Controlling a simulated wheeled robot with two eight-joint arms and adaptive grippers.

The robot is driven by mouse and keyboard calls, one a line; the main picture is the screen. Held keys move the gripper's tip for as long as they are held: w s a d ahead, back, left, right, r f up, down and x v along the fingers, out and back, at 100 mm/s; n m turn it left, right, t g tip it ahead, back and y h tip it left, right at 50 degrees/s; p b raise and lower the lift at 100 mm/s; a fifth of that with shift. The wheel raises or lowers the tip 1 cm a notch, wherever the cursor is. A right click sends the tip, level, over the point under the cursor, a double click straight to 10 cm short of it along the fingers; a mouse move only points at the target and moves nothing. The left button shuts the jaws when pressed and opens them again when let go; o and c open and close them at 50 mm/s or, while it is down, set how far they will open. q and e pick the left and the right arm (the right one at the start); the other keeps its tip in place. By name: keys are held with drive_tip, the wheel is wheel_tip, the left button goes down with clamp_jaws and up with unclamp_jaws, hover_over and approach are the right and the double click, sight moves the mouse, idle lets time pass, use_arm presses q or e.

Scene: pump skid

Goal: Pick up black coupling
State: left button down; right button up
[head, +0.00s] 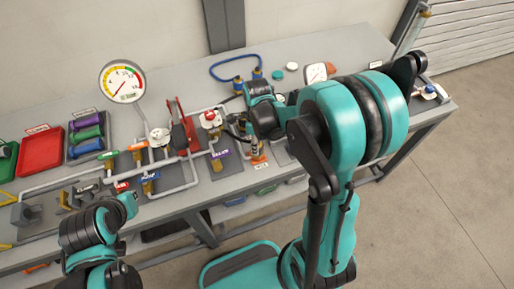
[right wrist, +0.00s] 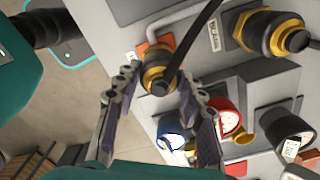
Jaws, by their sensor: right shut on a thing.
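The black coupling (right wrist: 157,70), a dark round body with gold rings, sits between the fingertips of my right gripper (right wrist: 160,82) in the right wrist view. One finger is on each side of it, and the gripper is shut on it. A black hose runs up from beside it. In the head view my right arm reaches over the bench and largely hides the coupling. My left arm is at the lower left of the head view; its fingers do not show.
Another black and gold fitting (right wrist: 268,32) is beside a lettered plate. A red-rimmed gauge (right wrist: 226,117) and a blue-rimmed part (right wrist: 171,133) are close to the right finger. On the bench are a large gauge (head: 122,82), grey pipes, a red tray (head: 40,151) and a blue hose (head: 224,66).

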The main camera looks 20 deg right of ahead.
drive_tip(key=shift+r, duration=0.15)
drive_tip(key=shift+r, duration=0.3)
drive_tip(key=r+p, duration=0.1)
drive_tip(key=r, duration=0.1)
drive_tip(key=r+p, duration=0.1)
drive_tip(key=r, duration=0.1)
drive_tip(key=shift+s+d, duration=0.1)
drive_tip(key=shift+s, duration=0.1)
drive_tip(key=s+d+r+p, duration=0.2)
drive_tip(key=s+d+r, duration=0.2)
drive_tip(key=s, duration=0.6)
wheel_tip(320, 180, up, 2)
drive_tip(key=shift+d+r+p, duration=0.1)
drive_tip(key=shift+d+p, duration=0.3)
